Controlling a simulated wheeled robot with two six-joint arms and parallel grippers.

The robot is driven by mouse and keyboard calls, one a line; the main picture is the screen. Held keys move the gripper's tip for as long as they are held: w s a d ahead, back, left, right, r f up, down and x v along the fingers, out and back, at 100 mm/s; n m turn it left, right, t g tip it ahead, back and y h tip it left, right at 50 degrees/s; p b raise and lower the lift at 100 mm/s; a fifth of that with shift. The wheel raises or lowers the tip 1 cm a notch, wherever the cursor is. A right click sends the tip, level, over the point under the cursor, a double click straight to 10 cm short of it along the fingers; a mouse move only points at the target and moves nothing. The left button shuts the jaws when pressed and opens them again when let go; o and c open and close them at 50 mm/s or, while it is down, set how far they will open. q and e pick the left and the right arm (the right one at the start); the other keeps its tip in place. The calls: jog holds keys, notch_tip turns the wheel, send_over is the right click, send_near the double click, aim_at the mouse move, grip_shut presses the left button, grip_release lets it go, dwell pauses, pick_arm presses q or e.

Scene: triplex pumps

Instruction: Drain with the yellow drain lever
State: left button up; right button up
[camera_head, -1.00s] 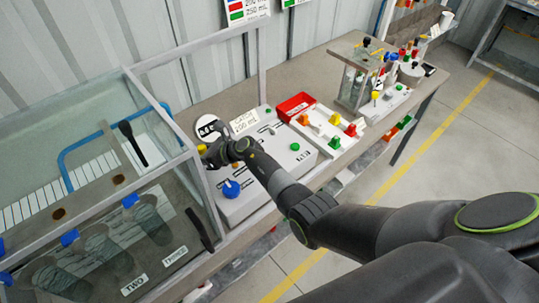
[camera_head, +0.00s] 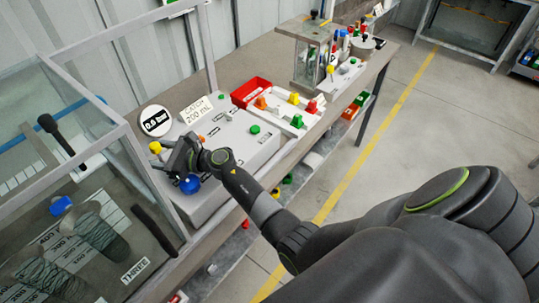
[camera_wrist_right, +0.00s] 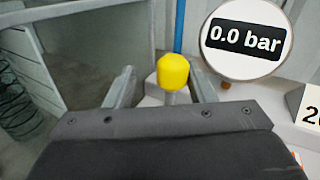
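The yellow drain lever's round knob (camera_head: 155,147) stands at the left end of the grey pump panel (camera_head: 225,150), beside the glass tank. My right gripper (camera_head: 164,154) is right at the knob in the head view. In the right wrist view the yellow knob (camera_wrist_right: 173,72) stands upright on a pale stem between the two spread fingers (camera_wrist_right: 162,80), with gaps on both sides, nearer the right finger. The gripper is open. A round gauge (camera_wrist_right: 246,38) reading 0.0 bar is just right of the knob. The lower stem is hidden by the gripper body. My left gripper is out of view.
The glass tank (camera_head: 125,150) with coiled cylinders is close on the left. A blue knob (camera_head: 190,184) sits just below my right gripper. A "CATCH 200 mL" card (camera_head: 197,110) stands behind the panel. A red tray (camera_head: 250,92) is further right.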

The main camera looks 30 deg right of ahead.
jog(key=b+v, duration=0.1)
jog(key=v, duration=0.4)
jog(key=b+v, duration=0.1)
jog(key=v, duration=0.5)
jog(key=b+v, duration=0.1)
jog(key=v, duration=0.5)
jog(key=shift+s+d+f+b, duration=0.15)
jog(key=shift+f+b, duration=0.15)
jog(key=shift+f, duration=0.1)
jog(key=s+d+m+t+h, duration=0.1)
jog(key=d+m+t+h, duration=0.2)
jog(key=d+m+h, duration=0.4)
jog(key=s+d+r+m+t+h, duration=0.1)
jog(key=d+m+t+h, duration=0.3)
jog(key=m, duration=1.3)
jog(key=shift+s+d+m+h, duration=0.4)
jog(key=shift+s+d+h, duration=0.1)
jog(key=shift+d+h, duration=0.95)
